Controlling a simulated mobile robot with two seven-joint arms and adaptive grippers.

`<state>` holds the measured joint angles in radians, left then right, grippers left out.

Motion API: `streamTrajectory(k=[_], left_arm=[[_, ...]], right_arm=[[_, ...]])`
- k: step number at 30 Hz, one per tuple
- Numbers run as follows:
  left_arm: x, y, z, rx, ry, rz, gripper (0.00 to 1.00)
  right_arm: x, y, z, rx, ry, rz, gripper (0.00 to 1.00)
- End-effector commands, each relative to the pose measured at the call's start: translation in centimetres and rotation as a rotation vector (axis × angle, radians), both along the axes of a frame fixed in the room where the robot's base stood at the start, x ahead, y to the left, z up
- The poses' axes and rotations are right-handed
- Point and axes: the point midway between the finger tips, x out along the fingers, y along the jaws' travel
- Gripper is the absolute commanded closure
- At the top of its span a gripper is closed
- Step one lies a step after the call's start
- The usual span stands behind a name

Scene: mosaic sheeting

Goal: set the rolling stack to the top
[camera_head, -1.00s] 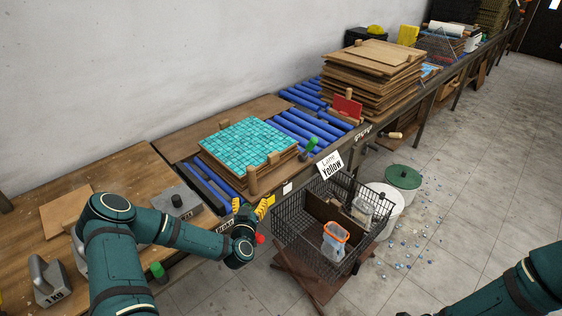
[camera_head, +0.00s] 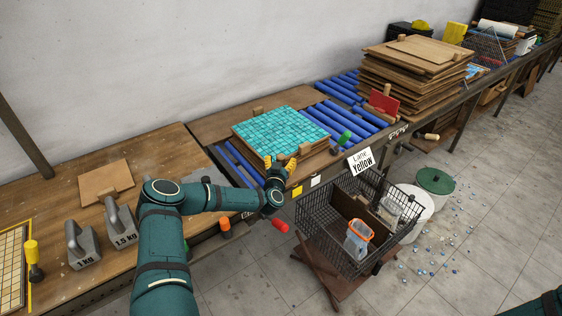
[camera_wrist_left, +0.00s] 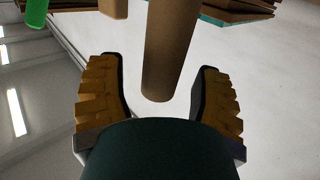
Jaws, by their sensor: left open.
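A stack of wooden boards topped with a teal mosaic sheet (camera_head: 280,128) sits on the blue rollers (camera_head: 343,120) of the bench. A wooden peg stands at its near edge; in the left wrist view the brown peg (camera_wrist_left: 165,60) reaches down between the fingers. My left gripper (camera_head: 280,164) is open at the stack's near corner, its yellow pads on either side of the peg with gaps visible. In the wrist view the gripper (camera_wrist_left: 160,85) shows both ribbed pads apart. My right gripper is out of view.
A taller board stack (camera_head: 412,75) stands farther along the rollers, with a red block (camera_head: 384,103) before it. A wire basket (camera_head: 322,215) and a "Lane Yellow" sign (camera_head: 360,160) are at the bench front. Two grey weights (camera_head: 82,245) stand at left.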

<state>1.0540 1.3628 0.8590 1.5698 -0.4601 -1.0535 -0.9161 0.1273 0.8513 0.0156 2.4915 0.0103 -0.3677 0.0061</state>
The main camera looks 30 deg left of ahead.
Motion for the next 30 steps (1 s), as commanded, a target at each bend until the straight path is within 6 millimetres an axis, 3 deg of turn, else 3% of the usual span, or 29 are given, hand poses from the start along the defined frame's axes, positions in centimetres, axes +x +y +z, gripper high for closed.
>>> streamTrajectory(k=[13, 18, 19, 30], left_arm=[[0.8, 0.3, 0.0, -0.001, 0.000, 0.000, 0.33], [0.8, 0.3, 0.0, -0.001, 0.000, 0.000, 0.93], [0.8, 0.3, 0.0, 0.000, 0.000, 0.000, 1.00], [1.9, -0.2, 0.1, 0.004, -0.003, -0.003, 1.00]], right_arm=[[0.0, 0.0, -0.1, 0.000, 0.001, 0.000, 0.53], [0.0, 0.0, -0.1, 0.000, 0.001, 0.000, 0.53], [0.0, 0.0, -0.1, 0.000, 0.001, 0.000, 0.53], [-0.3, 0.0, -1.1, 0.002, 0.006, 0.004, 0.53]])
